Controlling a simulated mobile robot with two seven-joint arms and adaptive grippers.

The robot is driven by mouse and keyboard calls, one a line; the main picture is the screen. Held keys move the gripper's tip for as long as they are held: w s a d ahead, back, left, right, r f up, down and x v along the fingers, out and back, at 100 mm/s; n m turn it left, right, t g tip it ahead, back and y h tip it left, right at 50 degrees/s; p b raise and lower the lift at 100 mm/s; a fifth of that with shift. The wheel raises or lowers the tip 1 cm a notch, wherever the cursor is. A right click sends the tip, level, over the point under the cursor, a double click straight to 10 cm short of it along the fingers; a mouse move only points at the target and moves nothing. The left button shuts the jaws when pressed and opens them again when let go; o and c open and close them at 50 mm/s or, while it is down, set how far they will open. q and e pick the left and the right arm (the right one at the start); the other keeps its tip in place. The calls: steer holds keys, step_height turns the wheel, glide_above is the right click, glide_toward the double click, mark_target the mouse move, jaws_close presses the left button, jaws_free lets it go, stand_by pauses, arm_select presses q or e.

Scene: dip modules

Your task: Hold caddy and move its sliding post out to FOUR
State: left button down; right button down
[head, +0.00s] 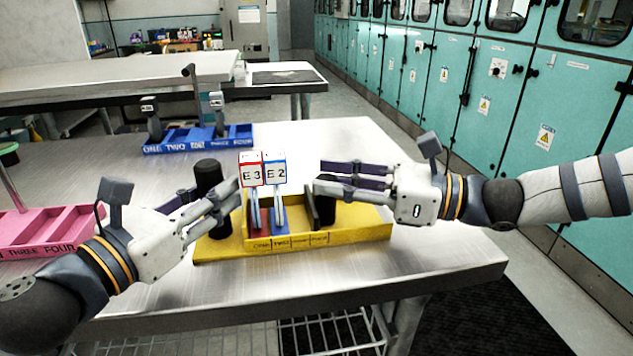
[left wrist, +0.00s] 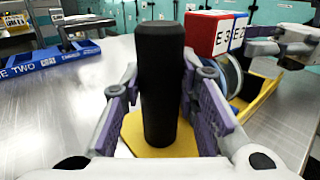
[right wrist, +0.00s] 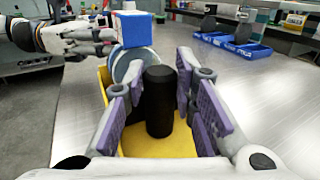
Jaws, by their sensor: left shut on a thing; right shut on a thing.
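The yellow caddy (head: 215,248) stands on the metal table, its front wall lettered with slot names. A black upright handle (head: 208,172) rises from its left end. My left gripper (head: 213,197) is shut on this handle (left wrist: 161,85). Two modules, E3 (head: 251,170) with a red top edge and E2 (head: 275,170) with a blue one, stand side by side in the left slots. The dark sliding post (head: 325,208) stands right of E2, above the labels' right part; its exact slot is unclear. My right gripper (head: 325,176) is shut on the post (right wrist: 159,100).
A pink caddy (head: 45,228) stands at the left and a blue caddy (head: 185,140) with two modules at the back. The table (head: 420,250) is clear to the right of the yellow caddy. Teal cabinets (head: 480,100) line the right side.

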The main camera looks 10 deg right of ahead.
steer(key=shift+d, duration=1.05)
steer(key=c, duration=1.3)
jaws_free()
steer(key=v, duration=1.2)
steer(key=shift+s, duration=0.1)
